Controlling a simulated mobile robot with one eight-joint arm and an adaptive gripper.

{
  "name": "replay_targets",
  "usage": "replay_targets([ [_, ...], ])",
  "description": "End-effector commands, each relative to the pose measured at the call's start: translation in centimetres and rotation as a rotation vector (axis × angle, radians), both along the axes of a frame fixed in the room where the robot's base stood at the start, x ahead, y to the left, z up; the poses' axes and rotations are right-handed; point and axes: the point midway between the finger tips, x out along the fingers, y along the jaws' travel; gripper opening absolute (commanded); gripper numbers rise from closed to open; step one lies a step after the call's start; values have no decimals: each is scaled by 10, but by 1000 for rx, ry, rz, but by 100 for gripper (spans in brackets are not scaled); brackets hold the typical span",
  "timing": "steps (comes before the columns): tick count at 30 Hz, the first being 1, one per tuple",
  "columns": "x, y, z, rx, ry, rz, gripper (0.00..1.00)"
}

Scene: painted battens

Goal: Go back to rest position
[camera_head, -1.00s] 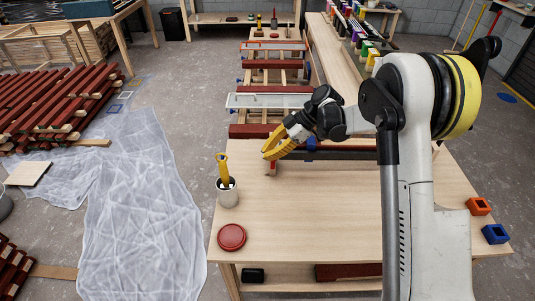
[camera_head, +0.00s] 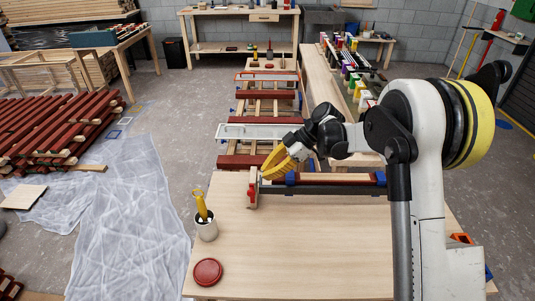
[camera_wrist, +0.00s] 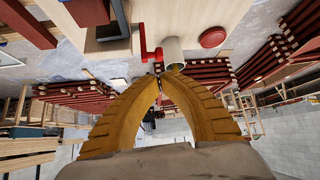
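My gripper (camera_head: 265,173) has curved yellow fingers and is held above the far edge of the light wooden table (camera_head: 300,245) in the head view, near the left end of a dark bar clamp (camera_head: 335,190). In the wrist view the fingertips of my gripper (camera_wrist: 160,76) meet, with nothing seen between them. The arm is bent at the right of the head view. A white cup (camera_head: 206,231) with a yellow-handled tool (camera_head: 201,205) stands at the table's left side. A round red lid (camera_head: 208,272) lies in front of it.
Behind the table is a rack with red-painted battens (camera_head: 268,96). A long bench (camera_head: 333,75) with several coloured bottles runs along its right. Plastic sheeting (camera_head: 130,225) and stacked red battens (camera_head: 50,130) lie on the left floor. The table's front middle is clear.

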Motion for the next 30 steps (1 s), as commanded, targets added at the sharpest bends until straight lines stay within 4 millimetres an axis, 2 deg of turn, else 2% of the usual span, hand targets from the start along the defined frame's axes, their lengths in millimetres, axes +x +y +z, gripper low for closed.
replay_targets([
  [5, -2, -2, 5, -10, 7, -20, 0],
  [8, -10, -9, 23, -46, 31, -94, 0],
  [11, -27, -22, 49, -108, 70, -235, 0],
  [15, -63, -47, 87, -194, 122, -486, 0],
  [21, -124, -87, 122, -264, 159, -852, 0],
  [25, -168, -114, 133, -272, 163, -1084, 0],
  [30, -223, -147, 132, -235, 149, -1372, 0],
])
